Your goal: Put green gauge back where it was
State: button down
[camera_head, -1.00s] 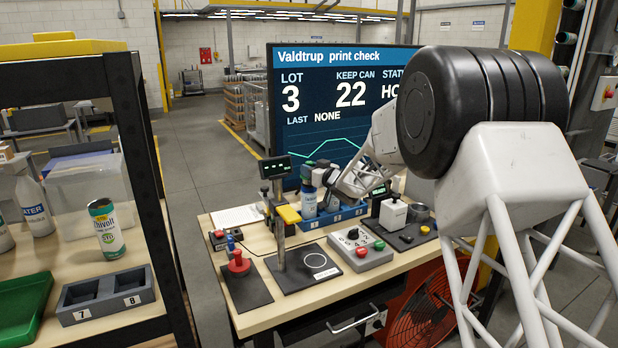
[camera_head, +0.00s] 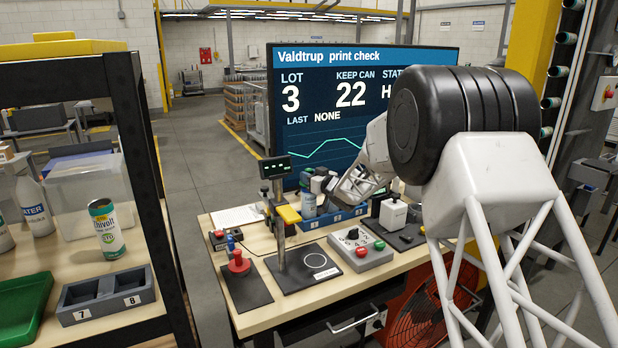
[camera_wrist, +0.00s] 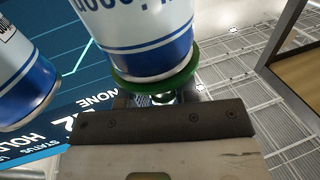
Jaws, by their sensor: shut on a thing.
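A green ring-shaped part, which I take to be the green gauge (camera_wrist: 155,84), shows in the wrist view against the end of a white and blue can (camera_wrist: 140,35). Whether it touches the can, I cannot tell. My gripper (camera_head: 338,187) is over the blue rack at the back of the bench. In the wrist view its dark finger plate (camera_wrist: 165,122) lies right beside the green ring, and it is shut on the gauge, though the contact is mostly hidden. A second white and blue can (camera_wrist: 22,85) stands to the left in that view.
The blue rack (camera_head: 345,214) stands below the screen (camera_head: 350,110). A post with a small display (camera_head: 275,167) is left of it. A control box (camera_head: 360,250) and a white block (camera_head: 393,213) stand nearby. A shelf with a can (camera_head: 105,230) is at left.

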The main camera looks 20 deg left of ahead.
jog(key=shift+f, duration=0.2)
jog(key=c, duration=0.9)
grip_release()
jog(key=shift+o, duration=0.2)
jog(key=v, duration=0.7)
jog(key=shift+s+d, duration=0.2)
jog(key=shift+d, duration=0.15)
jog(key=shift+r, duration=0.1)
